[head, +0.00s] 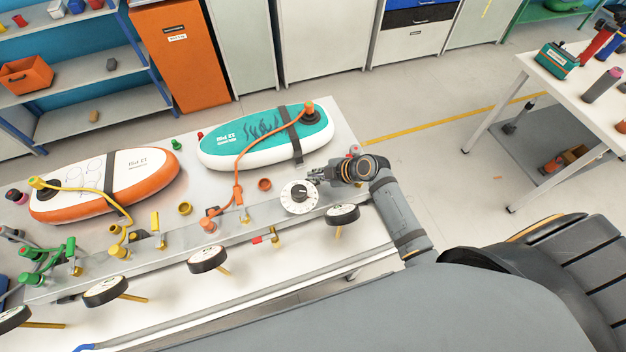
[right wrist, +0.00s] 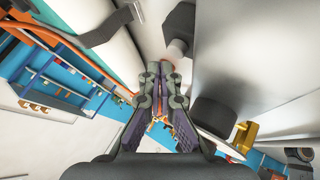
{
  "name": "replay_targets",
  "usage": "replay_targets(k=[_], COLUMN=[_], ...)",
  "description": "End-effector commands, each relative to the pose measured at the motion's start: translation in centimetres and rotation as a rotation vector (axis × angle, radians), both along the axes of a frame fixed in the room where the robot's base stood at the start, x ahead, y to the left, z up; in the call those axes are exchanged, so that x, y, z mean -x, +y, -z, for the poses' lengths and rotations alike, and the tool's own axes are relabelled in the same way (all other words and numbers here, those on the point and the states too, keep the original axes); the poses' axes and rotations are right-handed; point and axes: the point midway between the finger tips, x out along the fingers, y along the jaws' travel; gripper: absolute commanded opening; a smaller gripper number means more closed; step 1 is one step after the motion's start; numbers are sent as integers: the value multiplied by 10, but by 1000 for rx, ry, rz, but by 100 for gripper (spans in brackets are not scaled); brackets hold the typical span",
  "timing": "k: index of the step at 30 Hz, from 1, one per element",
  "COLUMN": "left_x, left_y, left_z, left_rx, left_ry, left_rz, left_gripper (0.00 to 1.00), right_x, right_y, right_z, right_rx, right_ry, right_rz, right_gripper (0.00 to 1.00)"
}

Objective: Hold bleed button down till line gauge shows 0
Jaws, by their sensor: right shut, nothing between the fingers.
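My right gripper (head: 316,177) is shut and empty just above the bench, close behind a round white dial (head: 299,197) with dark marks. In the right wrist view its closed fingertips (right wrist: 160,70) are near a short pale cylinder with a pinkish end (right wrist: 174,52) on a dark block. I cannot tell whether they touch, or whether this is the bleed button. A black round gauge (head: 342,214) stands on the front rail right of the dial. More such gauges (head: 207,259) line the rail to the left. Their readings are too small to make out. My left gripper is out of view.
A teal inflatable board (head: 265,139) with an orange hose (head: 238,170) and an orange board (head: 105,184) with a yellow hose lie on the bench. Fittings and valves crowd the rail. Another white table (head: 577,88) stands at right, with open floor between.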

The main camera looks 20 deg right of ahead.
Motion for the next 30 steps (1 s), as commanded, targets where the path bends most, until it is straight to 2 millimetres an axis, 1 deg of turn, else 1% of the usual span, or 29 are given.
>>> replay_targets(k=[14, 23, 30], left_x=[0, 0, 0], left_y=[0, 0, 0], left_z=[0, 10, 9], left_rx=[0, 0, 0], left_ry=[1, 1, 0], left_rz=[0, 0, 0], left_gripper=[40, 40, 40], right_x=[0, 0, 0], right_y=[0, 0, 0], right_z=[0, 9, 8], right_rx=[0, 0, 0], right_ry=[0, 0, 0], right_rz=[0, 0, 0], right_gripper=[0, 0, 0])
